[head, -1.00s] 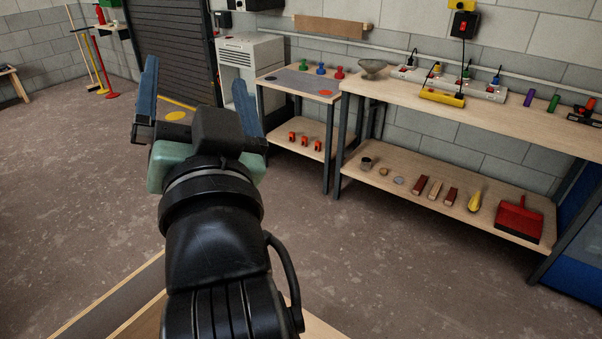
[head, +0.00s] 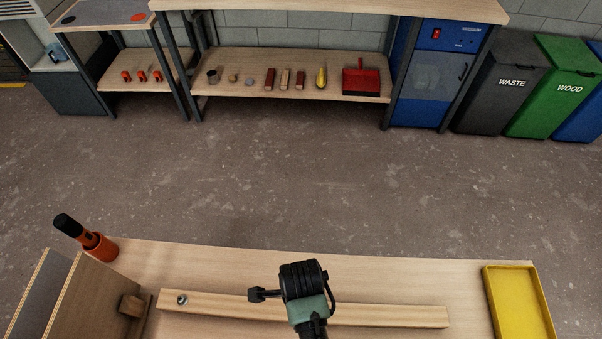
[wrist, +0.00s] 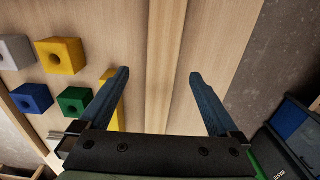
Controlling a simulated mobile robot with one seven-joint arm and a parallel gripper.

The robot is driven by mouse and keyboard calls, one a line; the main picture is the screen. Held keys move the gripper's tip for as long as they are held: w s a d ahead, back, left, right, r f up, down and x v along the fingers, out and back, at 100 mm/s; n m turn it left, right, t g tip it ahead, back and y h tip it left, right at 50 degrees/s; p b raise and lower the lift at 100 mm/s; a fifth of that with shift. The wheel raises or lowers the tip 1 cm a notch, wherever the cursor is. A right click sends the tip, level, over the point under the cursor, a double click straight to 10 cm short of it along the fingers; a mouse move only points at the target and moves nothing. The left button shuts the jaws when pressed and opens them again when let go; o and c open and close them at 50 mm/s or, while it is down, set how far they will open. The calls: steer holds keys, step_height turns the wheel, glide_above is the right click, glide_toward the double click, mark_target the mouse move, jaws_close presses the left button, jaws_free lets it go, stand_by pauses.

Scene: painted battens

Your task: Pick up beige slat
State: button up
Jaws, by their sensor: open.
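The beige slat (head: 230,304) appears to be the long pale wooden batten lying across the table in the head view, with a metal bolt at its left end. My gripper (wrist: 158,95) is open and empty in the wrist view. Its two blue fingers are spread on either side of the slat (wrist: 166,50), which runs up the middle of the picture between them. In the head view, my wrist and green gripper body are over the slat, hiding part of it and the fingers. I cannot tell how high the fingertips are above the wood.
A yellow tray (head: 519,305) is at the table's right. An orange-black tool (head: 84,236) and a wooden box (head: 75,295) are at its left. The wrist view shows several holed blocks, including a yellow one (wrist: 61,55) and a blue one (wrist: 31,98). Open floor lies beyond the table.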

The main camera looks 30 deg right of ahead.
steer(key=shift+w+f, duration=0.15)
steer(key=shift+f, duration=3.85)
steer(key=shift+c, duration=0.3)
jaws_close()
steer(key=shift+w+r, duration=0.1)
